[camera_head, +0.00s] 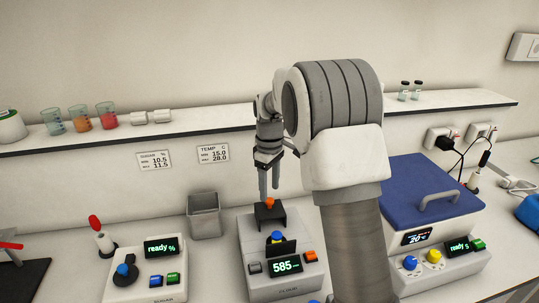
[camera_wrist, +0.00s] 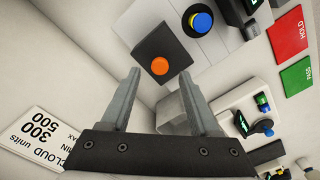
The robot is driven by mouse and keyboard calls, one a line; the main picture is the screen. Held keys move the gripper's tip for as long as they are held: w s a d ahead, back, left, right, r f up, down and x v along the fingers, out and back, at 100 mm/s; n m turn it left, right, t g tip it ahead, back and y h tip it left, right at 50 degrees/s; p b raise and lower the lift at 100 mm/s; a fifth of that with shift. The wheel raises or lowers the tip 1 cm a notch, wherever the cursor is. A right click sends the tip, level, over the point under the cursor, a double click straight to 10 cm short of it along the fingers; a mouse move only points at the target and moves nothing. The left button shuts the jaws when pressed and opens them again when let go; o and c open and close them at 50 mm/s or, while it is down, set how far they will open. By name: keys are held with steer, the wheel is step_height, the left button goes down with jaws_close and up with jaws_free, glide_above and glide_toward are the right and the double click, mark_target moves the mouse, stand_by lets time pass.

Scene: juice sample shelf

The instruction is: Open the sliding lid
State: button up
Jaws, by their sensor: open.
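The cloud meter (camera_head: 284,284) stands on the bench in the middle of the head view, its display reading 585. A dark cover with an orange knob (camera_head: 269,203) sits at its back; this looks like the sliding lid. In the wrist view the orange knob (camera_wrist: 160,66) is on the dark square cover (camera_wrist: 168,50), just beyond and between my fingertips. My gripper (camera_head: 269,192) is open and points down above the knob. In the wrist view my gripper (camera_wrist: 160,74) holds nothing. Contact with the knob cannot be told.
A blue knob (camera_head: 277,237) stands in front of the dark cover. A blue-lidded bath (camera_head: 425,190) stands at the right. A wall shelf (camera_head: 200,125) with cups runs behind my arm.

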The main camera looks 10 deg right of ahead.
mark_target(270, 201)
step_height(270, 201, up, 14)
stand_by(0.3)
steer(key=shift+r, duration=0.1)
steer(key=s+r+m+t, duration=0.1)
steer(key=s+r+m, duration=0.15)
steer(key=s, duration=0.55)
steer(key=s+r+m+t, duration=0.2)
steer(key=s+r, duration=0.1)
steer(key=s, duration=0.4)
steer(key=s+f+m+t, duration=0.1)
steer(key=s+f+m, duration=0.1)
steer(key=s, duration=0.6)
steer(key=s+f+m+t, duration=0.1)
steer(key=s+f, duration=0.3)
steer(key=s, duration=0.4)
steer(key=shift+s+a+f+m+t, duration=0.2)
steer(key=shift+a+m+t, duration=0.1)
steer(key=shift+m, duration=0.45)
steer(key=shift+s+r, duration=0.1)
